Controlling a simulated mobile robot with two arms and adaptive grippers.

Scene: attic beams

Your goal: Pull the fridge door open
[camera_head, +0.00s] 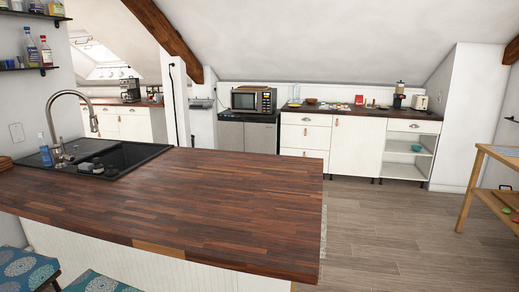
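A low grey unit (261,137) stands against the back wall, under the microwave. It looks like the fridge, with flat grey front panels that appear closed. Its lower part is hidden behind the wooden counter. I cannot make out a handle on it from here. Neither of my grippers is in view.
A large wooden counter (200,205) with a black sink (112,158) fills the foreground. A microwave (254,100) sits on the grey unit. White cabinets (357,146) stand to its right. A wooden side table (484,178) is at far right. Bare floor (385,225) lies right of the counter. Patterned stools (25,268) are at lower left.

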